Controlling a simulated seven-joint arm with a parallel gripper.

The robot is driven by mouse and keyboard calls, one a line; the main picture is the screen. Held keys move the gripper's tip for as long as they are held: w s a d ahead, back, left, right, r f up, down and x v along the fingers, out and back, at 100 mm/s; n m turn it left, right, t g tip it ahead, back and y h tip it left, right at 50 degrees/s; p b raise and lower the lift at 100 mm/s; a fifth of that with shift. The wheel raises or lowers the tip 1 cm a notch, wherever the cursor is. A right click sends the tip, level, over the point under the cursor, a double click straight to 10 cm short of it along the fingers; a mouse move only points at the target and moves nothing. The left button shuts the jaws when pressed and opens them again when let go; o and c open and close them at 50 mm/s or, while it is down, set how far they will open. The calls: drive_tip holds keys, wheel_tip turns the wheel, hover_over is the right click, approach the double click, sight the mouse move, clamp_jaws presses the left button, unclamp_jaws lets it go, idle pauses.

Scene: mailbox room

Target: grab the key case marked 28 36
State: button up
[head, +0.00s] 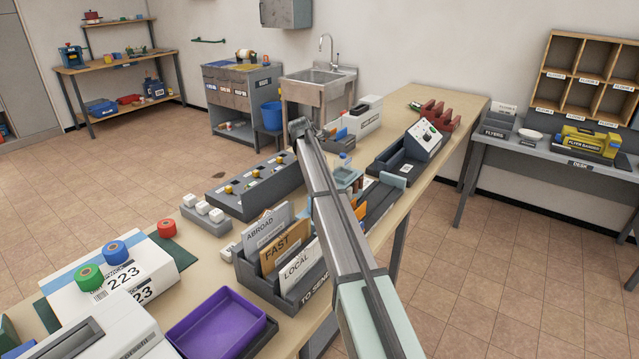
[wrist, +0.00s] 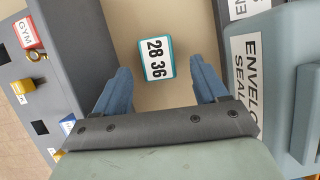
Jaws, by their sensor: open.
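The key case marked 28 36 (wrist: 158,59) lies on the tan counter in the wrist view. It is small, with a white label and a teal edge. My gripper (wrist: 161,66) is open, with one blue finger on each side of the case. There is a gap between each finger and the case, and nothing is held. How high the fingers are above the counter is hard to tell. In the head view my arm covers much of this spot, and I cannot make out the case clearly.
A grey panel with tagged keys, one marked GYM (wrist: 27,33), stands at the left of the wrist view. The envelope sealer (wrist: 282,75) stands close on the right. In the head view the letter sorter (head: 272,280) and purple tray (head: 216,324) are nearer on the counter.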

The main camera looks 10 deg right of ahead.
drive_tip(key=shift+w+x, duration=0.15)
drive_tip(key=shift+x, duration=1.35)
drive_tip(key=shift+w+x, duration=0.2)
drive_tip(key=shift+x, duration=1.25)
drive_tip(key=shift+d+r, duration=0.15)
drive_tip(key=shift+d, duration=0.05)
drive_tip(key=shift+c, duration=0.3)
drive_tip(key=c, duration=1)
drive_tip(key=shift+c, duration=0.2)
drive_tip(key=shift+r, duration=0.1)
